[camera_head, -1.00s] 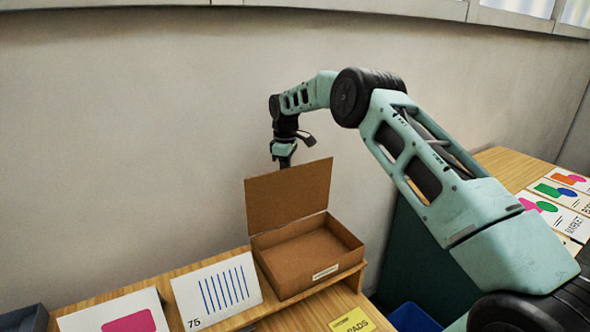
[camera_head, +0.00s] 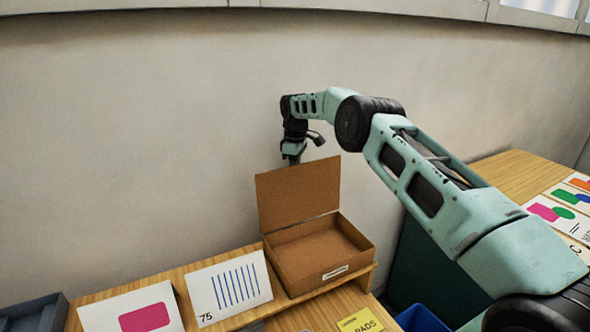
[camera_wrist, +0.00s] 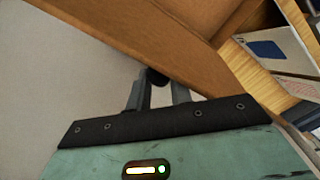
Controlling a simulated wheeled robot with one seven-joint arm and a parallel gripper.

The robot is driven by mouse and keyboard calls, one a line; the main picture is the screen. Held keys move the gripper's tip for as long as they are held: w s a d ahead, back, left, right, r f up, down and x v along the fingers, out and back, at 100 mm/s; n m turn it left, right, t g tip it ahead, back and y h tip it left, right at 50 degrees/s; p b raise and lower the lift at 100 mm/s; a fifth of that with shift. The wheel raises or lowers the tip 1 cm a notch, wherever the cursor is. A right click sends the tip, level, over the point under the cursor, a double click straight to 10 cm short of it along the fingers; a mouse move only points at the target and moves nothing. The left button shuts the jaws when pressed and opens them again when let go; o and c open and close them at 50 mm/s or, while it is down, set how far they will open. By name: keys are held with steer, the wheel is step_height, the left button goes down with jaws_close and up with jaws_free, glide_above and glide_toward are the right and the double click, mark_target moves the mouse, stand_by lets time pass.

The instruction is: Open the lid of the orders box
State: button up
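The orders box (camera_head: 310,250) is a brown cardboard box on a raised wooden shelf, with a small white label on its front. Its lid (camera_head: 298,196) stands up at the back edge, roughly upright, and the empty inside shows. My gripper (camera_head: 293,160) is behind the lid near its top edge, pointing down; its fingertips are partly hidden there. In the wrist view my gripper (camera_wrist: 157,77) has its dark fingertips together beside the brown lid panel (camera_wrist: 150,35), with nothing seen held. Whether the fingers touch the lid is unclear.
A card with blue stripes marked 75 (camera_head: 229,288) and a card with a pink shape (camera_head: 133,312) stand left of the box. A grey tray (camera_head: 35,314) is at far left. A yellow pad pack (camera_head: 360,321) lies in front. A blue bin (camera_head: 422,319) is below right. The wall is close behind.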

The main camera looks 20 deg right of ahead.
steer(key=o, duration=0.5)
steer(key=shift+d+f, duration=0.5)
steer(key=shift+d, duration=0.15)
steer(key=shift+a, duration=0.1)
steer(key=shift+w+a+r, duration=0.1)
steer(key=shift+a+r, duration=0.05)
steer(key=shift+r, duration=0.35)
steer(key=shift+r+p, duration=0.55)
steer(key=shift+r, duration=4.95)
